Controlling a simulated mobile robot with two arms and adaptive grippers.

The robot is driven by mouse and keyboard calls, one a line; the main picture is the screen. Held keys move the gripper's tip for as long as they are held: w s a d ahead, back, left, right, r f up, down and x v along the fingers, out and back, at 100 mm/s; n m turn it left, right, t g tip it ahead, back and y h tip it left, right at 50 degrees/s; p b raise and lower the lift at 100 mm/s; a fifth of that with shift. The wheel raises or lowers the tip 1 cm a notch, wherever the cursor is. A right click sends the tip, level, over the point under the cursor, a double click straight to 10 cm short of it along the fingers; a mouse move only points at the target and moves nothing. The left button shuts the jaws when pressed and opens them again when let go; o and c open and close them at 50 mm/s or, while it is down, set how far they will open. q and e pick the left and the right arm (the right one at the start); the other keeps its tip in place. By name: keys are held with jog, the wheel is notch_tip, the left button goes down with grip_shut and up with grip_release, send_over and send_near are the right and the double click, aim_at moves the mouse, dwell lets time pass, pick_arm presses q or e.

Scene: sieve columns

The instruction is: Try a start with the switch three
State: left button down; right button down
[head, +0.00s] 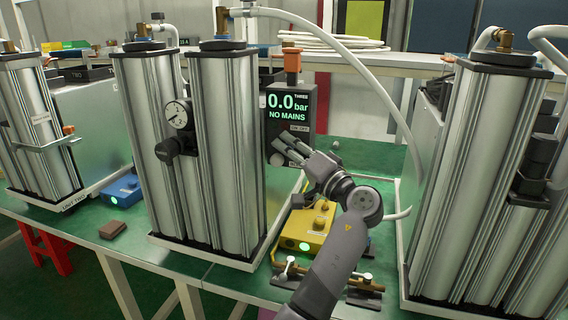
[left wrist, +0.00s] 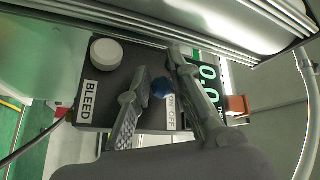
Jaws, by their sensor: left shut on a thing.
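The control box of unit three (head: 291,106) is fixed beside the metal columns. Its display (head: 287,106) reads THREE, 0.0 bar and NO MAINS in green. My left gripper (head: 283,151) is at the lower part of this box, below the ON OFF label (head: 299,128). In the left wrist view, its fingers are around a blue round switch knob (left wrist: 161,88) next to the ON OFF label (left wrist: 171,112), shut on it. In the head view the fingers hide the knob. A pale round knob (left wrist: 106,52) sits by the BLEED label (left wrist: 88,101). My right gripper is not in view.
A pressure gauge (head: 178,114) sits on the columns (head: 222,150) left of the box. A blue box (head: 121,190) is farther left. More columns (head: 487,160) stand at the right.

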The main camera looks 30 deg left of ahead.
pick_arm(q)
jog(key=shift+w+d+r+n+g+y+b, duration=0.25)
jog(key=shift+r+n+g+y+b, duration=0.1)
jog(key=shift+g, duration=0.15)
jog(key=shift+r, duration=0.1)
jog(key=c, duration=1.5)
grip_release()
jog(key=shift+c, duration=0.2)
jog(key=shift+o, duration=0.3)
jog(key=shift+w+d+f, duration=0.1)
jog(key=shift+d+f, duration=0.1)
jog(key=v, duration=1.2)
jog(key=shift+r, duration=0.1)
